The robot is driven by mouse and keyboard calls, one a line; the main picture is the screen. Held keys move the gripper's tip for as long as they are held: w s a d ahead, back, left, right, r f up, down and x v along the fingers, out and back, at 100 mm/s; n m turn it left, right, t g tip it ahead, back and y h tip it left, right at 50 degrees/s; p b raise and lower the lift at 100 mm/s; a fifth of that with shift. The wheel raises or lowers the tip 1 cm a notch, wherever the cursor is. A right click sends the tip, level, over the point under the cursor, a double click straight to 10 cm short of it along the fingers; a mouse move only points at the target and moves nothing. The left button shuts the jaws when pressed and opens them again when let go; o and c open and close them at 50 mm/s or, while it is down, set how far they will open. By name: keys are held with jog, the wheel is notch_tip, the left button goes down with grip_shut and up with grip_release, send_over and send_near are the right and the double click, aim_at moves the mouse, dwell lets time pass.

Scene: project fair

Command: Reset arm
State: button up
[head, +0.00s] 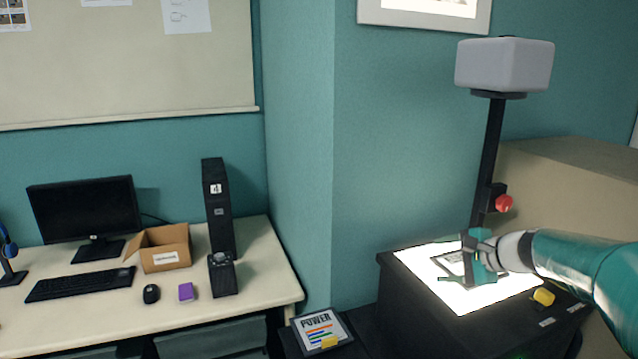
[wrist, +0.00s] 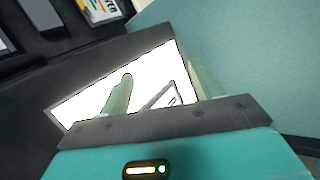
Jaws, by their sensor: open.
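My gripper (head: 470,268) is at the right in the head view, at the end of my teal and white arm, over a brightly lit white panel (head: 478,298) on a dark stand. A dark-framed card (head: 453,263) lies on the lit panel beside the gripper, partly hidden by it. In the wrist view my open fingers (wrist: 160,95) reach out over the lit panel (wrist: 95,100). Part of the framed card (wrist: 160,98) shows between the fingers. I see nothing held. Whether the fingers touch the card or panel is unclear.
A post with a grey box head (head: 505,65) and red knob (head: 504,203) rises behind the panel. A yellow knob (head: 543,297) is on the stand's front. A "POWER" card (head: 321,328) lies to the left. The desk (head: 75,310) holds a monitor, keyboard, open carton and black tower.

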jog(key=s+a+f+n+g+h, duration=0.1)
jog(key=s+a+n+g+h, duration=0.25)
jog(key=s+a+n, duration=0.7)
jog(key=s+a+f+n+h, duration=0.1)
jog(key=s+n, duration=0.1)
jog(key=s, duration=0.8)
jog(key=s+a+f+n+h, duration=0.1)
jog(key=s+a+n+h, duration=0.1)
jog(key=s, duration=0.9)
jog(key=shift+f+n, duration=0.3)
jog(key=shift+n, duration=0.05)
jog(key=shift+o, duration=0.2)
